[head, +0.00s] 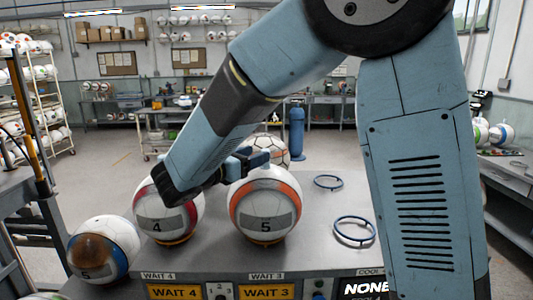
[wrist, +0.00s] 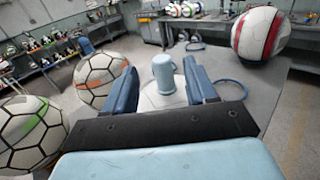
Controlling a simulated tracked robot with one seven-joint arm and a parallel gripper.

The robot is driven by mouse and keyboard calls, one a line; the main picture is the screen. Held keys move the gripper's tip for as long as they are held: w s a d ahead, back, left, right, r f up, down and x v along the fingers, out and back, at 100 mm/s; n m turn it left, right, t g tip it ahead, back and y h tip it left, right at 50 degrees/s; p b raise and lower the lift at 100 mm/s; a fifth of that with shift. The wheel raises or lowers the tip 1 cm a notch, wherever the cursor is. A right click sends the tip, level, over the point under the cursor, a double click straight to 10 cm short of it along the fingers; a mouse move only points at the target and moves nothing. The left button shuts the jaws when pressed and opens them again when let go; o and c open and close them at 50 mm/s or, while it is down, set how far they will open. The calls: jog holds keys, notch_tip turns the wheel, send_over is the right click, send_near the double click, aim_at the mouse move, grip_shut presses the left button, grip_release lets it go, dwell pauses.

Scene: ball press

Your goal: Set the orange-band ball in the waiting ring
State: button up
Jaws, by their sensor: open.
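The orange-band ball (head: 265,210), marked 5, sits on a yellowish base on the grey table, behind the WAIT 3 label (head: 267,292). My gripper (head: 256,157) is at its top. In the wrist view my open gripper (wrist: 162,88) has its fingers either side of a blue knob (wrist: 163,72) on a white ball top, with gaps showing. Two empty blue rings lie to the right: a far one (head: 328,182) and a near one (head: 354,232), close to a partly hidden COOL label. I cannot tell which is the waiting ring.
A magenta-band ball (head: 172,215), marked 4, stands left of it behind WAIT 4. A blue-band ball (head: 103,250) is further left. Hex-patterned balls (wrist: 103,78) stand beyond the table. A red-band ball (wrist: 260,34) shows in the wrist view. My arm hides the table's right part.

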jog(key=v, duration=0.7)
jog(key=d+m+g, duration=0.1)
jog(key=d, duration=0.2)
jog(key=d+m+g, duration=0.1)
jog(key=d+g, duration=0.1)
jog(key=d, duration=0.2)
jog(key=d+m+g, duration=0.1)
jog(key=d+m, duration=0.1)
jog(key=d, duration=0.1)
jog(key=shift+s+d+r, duration=0.15)
jog(key=shift+s, duration=0.2)
jog(key=s+d+f+m+g+y, duration=0.2)
jog(key=s+d+m+y, duration=1.1)
jog(key=m, duration=0.9)
jog(key=s+d, duration=0.3)
jog(key=d, duration=0.2)
jog(key=shift+s+g, duration=0.3)
jog(key=shift+s, duration=0.1)
